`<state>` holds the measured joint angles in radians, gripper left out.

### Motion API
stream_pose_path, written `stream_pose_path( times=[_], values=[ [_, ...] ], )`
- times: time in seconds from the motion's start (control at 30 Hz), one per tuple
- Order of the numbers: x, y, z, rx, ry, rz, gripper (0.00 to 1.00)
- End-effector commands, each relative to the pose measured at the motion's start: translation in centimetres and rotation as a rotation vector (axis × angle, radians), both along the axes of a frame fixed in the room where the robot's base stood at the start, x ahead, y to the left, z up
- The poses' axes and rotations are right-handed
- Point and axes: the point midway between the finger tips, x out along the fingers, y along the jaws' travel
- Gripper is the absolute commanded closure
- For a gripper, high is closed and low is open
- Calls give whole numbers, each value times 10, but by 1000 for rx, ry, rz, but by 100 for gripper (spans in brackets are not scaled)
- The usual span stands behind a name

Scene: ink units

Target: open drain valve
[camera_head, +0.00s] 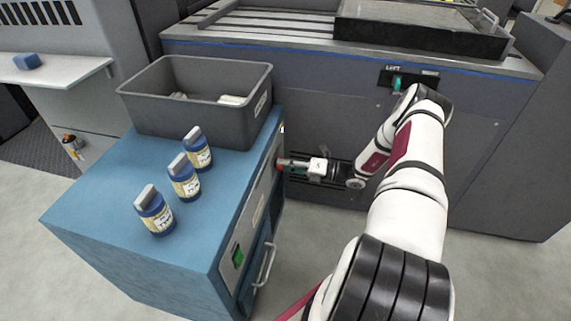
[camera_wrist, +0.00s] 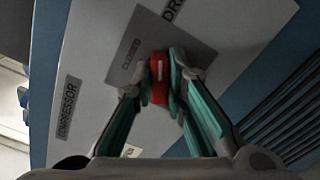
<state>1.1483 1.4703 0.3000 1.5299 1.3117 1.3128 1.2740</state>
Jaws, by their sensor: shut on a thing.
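The drain valve handle (camera_wrist: 160,80) is a small red piece on the pale front panel of the blue cabinet, in front of a grey plate marked "CLOSED". In the wrist view my gripper (camera_wrist: 163,76) has its teal-lined fingers shut on the red handle, one finger on each side. In the head view my gripper (camera_head: 287,164) reaches left to the cabinet's side panel, and a bit of red shows at its tips.
The blue cabinet (camera_head: 105,195) carries several blue bottles (camera_head: 185,176) and a grey bin (camera_head: 195,125). A green switch (camera_head: 238,257) and a bar handle (camera_head: 266,266) are lower on its panel. A large grey machine (camera_head: 480,130) stands behind my arm. Floor is clear at the lower right.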

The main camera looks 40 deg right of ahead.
Motion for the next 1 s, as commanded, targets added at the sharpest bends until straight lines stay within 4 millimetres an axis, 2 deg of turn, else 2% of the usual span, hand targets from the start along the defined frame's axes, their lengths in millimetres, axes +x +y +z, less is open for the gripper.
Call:
stream_pose_path(
  times=[0.03,0.5,1.0],
  values=[
    [5,3,2,36,21,2,100],
    [6,2,1,319,241,1,100],
    [6,1,0,415,317,0,100]
  ],
)
